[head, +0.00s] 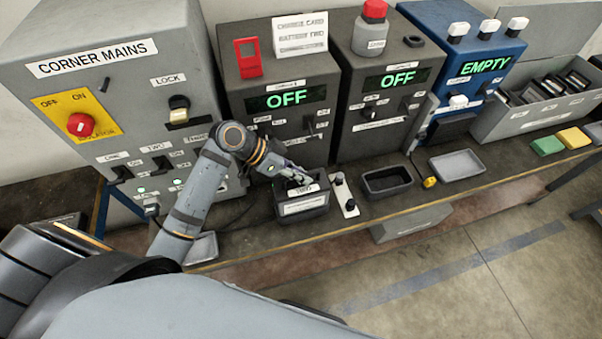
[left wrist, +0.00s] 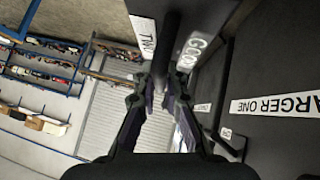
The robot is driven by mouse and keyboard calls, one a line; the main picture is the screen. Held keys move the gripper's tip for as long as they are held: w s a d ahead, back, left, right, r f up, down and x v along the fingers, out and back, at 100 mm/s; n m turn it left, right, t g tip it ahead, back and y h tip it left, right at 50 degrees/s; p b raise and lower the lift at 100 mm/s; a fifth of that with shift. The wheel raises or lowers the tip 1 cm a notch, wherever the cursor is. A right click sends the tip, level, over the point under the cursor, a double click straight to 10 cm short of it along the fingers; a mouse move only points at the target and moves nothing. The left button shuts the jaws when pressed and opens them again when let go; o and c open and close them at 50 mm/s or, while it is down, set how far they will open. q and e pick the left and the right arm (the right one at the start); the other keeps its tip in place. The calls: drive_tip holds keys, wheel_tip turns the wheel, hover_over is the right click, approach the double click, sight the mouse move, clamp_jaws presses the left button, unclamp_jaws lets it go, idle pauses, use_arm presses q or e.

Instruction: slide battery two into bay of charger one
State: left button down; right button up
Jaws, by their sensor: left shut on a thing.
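The dark battery labelled TWO (head: 304,209) is in front of charger one (head: 284,82), the grey box whose green display reads OFF. My left gripper (head: 301,182) is over the battery's top and shut on its handle. In the left wrist view the fingers (left wrist: 163,90) close around the dark handle bar (left wrist: 170,45), with the TWO label beside it. The charger one label (left wrist: 278,104) shows close on the right there. The charger's bay is mostly hidden behind my arm and the battery. I cannot tell whether the battery touches the bench. My right gripper is not in view.
A switch strip (head: 345,195), a black tray (head: 388,181) and a grey tray (head: 457,165) lie right of the battery. A second charger (head: 388,95), also OFF, stands right of charger one. The mains cabinet (head: 118,85) stands left. The bench's front edge is close.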

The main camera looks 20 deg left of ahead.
sight(299, 184)
use_arm(q)
drive_tip(key=shift+f+b, duration=1.45)
drive_tip(key=shift+f, duration=0.7)
drive_tip(key=c, duration=1.4)
unclamp_jaws()
drive_tip(key=shift+s, duration=0.1)
drive_tip(key=shift+o, duration=0.2)
drive_tip(key=shift+a+f, duration=0.1)
drive_tip(key=shift+f, duration=0.1)
drive_tip(key=v, duration=0.6)
drive_tip(key=shift+s+a+r, duration=0.1)
drive_tip(key=shift+a+r, duration=0.1)
drive_tip(key=shift+r, duration=0.1)
drive_tip(key=shift+s+a+r, duration=0.1)
drive_tip(key=shift+a+r, duration=0.05)
drive_tip(key=shift+r, duration=0.25)
